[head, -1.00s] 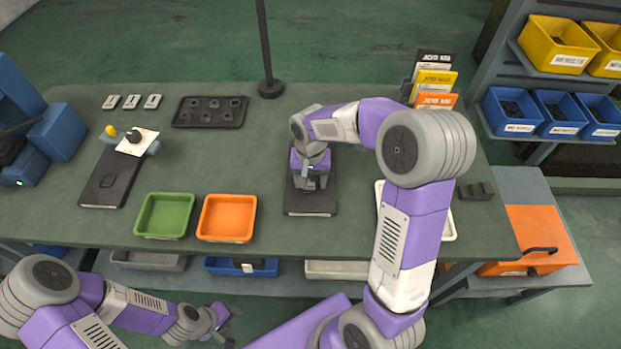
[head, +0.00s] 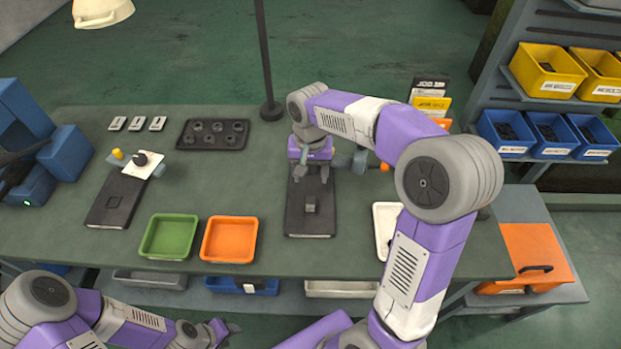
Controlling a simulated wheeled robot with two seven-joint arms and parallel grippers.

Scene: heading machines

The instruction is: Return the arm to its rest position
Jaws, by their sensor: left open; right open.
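My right arm reaches over the table (head: 275,180) from the right. Its gripper (head: 312,178) is open and points down above the far part of a black plate (head: 310,222). A small grey block (head: 310,204) stands on that plate, apart from the fingers. A grey device with an orange tip (head: 358,162) shows just right of the gripper, partly hidden by my arm. My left gripper (head: 226,330) is open and low at the bottom of the view, in front of the table's front edge.
A green tray (head: 169,257) and an orange tray (head: 229,259) stand near the front edge. A black holder (head: 185,134) with several round parts lies at the back. A white tray (head: 381,240) is partly behind my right arm. Blue bins (head: 505,149) are on the right shelf.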

